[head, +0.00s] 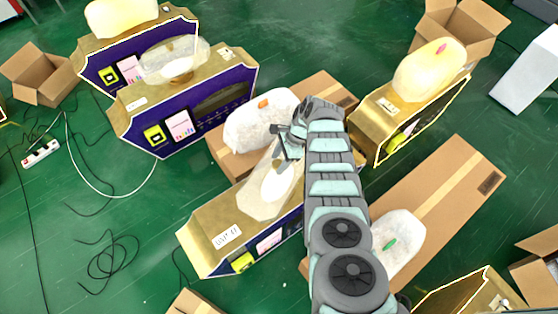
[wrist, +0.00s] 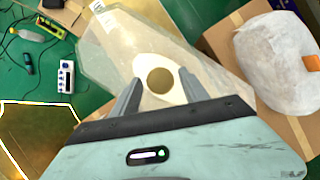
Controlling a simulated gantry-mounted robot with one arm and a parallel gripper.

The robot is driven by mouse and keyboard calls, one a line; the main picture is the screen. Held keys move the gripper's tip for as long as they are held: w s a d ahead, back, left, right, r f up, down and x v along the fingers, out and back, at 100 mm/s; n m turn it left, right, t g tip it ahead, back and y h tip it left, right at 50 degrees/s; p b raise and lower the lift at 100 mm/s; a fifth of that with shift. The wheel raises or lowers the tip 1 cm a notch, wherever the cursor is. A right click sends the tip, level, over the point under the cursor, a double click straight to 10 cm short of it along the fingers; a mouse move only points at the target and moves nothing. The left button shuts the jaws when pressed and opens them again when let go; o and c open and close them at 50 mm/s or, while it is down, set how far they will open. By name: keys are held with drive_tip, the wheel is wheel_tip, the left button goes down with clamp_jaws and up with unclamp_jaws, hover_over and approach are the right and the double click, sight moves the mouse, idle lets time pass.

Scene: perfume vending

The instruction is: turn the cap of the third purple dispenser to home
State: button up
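A gold-topped purple dispenser (head: 212,239) stands in the middle under my arm, its front partly hidden by the arm. Its clear, angular cap (head: 259,201) sits tilted across the top. In the wrist view, the same cap (wrist: 110,52) shows a white oval with a round gold-brown spot. My gripper (head: 287,150) is over the cap's far end. In the wrist view, the fingers of my gripper (wrist: 158,88) are apart, one on each side of the oval, with nothing clearly clamped. Whether they touch the cap cannot be told. Two more purple dispensers (head: 206,110) (head: 107,75) stand at back left.
A white wrapped bundle (head: 252,128) lies on a cardboard box beside the cap. Another white bundle (head: 402,240) lies on a box at right. A gold dispenser with a yellow cap (head: 428,72) stands at back right. Cables and a power strip (head: 40,152) lie on the green floor.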

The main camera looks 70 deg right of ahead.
clamp_jaws()
idle(0.3)
idle(0.4)
